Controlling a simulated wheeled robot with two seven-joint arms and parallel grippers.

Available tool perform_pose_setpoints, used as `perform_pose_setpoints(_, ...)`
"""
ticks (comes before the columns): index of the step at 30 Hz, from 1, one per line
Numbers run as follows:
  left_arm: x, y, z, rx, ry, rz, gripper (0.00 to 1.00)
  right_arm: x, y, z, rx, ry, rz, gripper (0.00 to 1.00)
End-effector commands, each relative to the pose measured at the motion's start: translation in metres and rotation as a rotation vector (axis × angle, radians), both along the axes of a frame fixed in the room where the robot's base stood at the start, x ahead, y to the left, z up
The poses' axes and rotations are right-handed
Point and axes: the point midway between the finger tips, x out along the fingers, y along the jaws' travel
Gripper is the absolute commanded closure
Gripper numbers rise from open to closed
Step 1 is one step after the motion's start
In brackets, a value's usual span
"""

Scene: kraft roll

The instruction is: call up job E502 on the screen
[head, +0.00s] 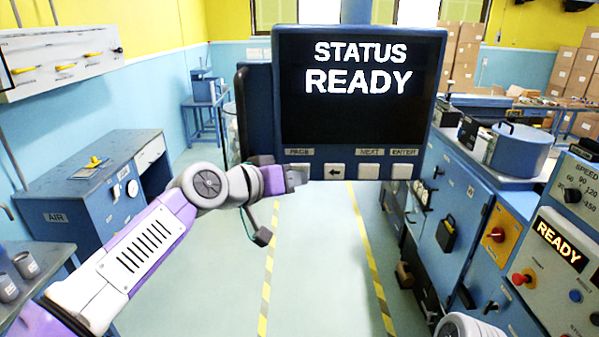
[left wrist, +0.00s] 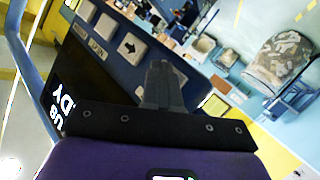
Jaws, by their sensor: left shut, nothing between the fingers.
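The screen (head: 360,118) hangs in the upper middle of the head view and reads "STATUS READY" in white on black. Below the display is a row of pale buttons: one under the PAGE label, an arrow button (head: 335,172), a NEXT button (head: 369,172) and an ENTER button (head: 402,172). My left gripper (head: 299,177) is shut and empty, with its tip in front of the PAGE button, mostly hiding it. In the left wrist view the shut fingers (left wrist: 162,78) lie over the button row's end, beside the arrow button (left wrist: 131,46). I cannot tell whether they touch. My right gripper is out of view.
A blue machine cabinet (head: 455,215) stands at the right, with a panel reading "READY" (head: 559,240) and a red knob (head: 522,277). A blue cabinet marked AIR (head: 85,215) stands at the left. The floor between the yellow-striped lines (head: 315,260) is clear.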

Motion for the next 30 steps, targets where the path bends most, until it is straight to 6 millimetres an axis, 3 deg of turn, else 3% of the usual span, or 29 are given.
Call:
perform_pose_setpoints(16, 0.003, 0.001, 0.001, -0.001, -0.002, 0.002, 1.00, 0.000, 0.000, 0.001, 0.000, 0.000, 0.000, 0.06)
perform_pose_setpoints(30, -0.014, 0.000, 0.000, -0.001, -0.001, 0.000, 1.00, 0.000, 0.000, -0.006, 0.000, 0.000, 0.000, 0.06)
